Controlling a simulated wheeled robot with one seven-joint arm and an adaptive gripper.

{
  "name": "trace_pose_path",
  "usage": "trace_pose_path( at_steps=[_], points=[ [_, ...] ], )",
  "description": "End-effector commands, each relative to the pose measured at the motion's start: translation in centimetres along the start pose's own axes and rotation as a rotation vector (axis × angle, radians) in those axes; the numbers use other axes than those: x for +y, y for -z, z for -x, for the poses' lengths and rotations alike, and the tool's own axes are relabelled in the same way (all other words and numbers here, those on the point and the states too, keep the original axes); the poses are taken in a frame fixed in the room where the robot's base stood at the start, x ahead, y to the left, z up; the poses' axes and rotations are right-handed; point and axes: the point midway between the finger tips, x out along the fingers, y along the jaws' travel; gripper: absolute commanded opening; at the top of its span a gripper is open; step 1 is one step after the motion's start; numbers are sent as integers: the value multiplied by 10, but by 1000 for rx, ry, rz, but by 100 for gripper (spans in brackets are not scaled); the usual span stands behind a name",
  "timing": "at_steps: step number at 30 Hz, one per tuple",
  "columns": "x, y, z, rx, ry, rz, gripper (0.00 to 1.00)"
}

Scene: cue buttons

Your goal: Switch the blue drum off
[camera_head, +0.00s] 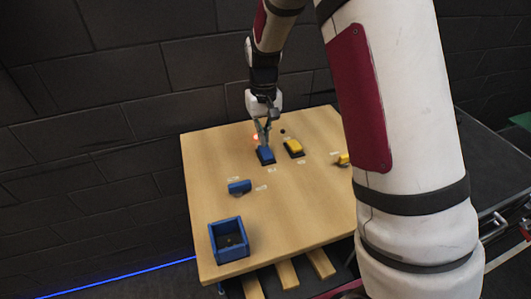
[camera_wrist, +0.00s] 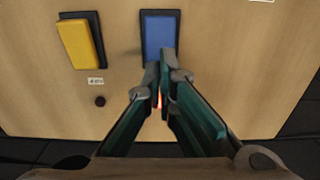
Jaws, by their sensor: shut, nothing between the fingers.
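A blue rocker-like switch in a dark frame (camera_head: 265,155) sits toward the back of the wooden table; it also shows in the wrist view (camera_wrist: 160,32). A blue rounded piece (camera_head: 239,187), drum-like in shape, sits nearer the front left. Which one is the blue drum I cannot tell for sure. An orange-red glow (camera_head: 256,137) shows beside the fingers, partly hidden.
A yellow switch (camera_head: 293,147) stands right of the blue one, with a small black knob (camera_wrist: 100,101) near it. An open blue box (camera_head: 229,242) stands at the front left. The table's (camera_head: 290,210) middle is clear; a dark wall stands behind.

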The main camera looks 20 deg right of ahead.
Motion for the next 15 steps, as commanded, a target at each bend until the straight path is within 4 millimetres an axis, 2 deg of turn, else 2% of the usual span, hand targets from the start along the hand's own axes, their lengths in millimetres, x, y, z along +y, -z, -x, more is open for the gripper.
trace_pose_path(
  at_steps=[15],
  points=[
    [0, 0, -3, -1, 0, 0, 0]
  ],
)
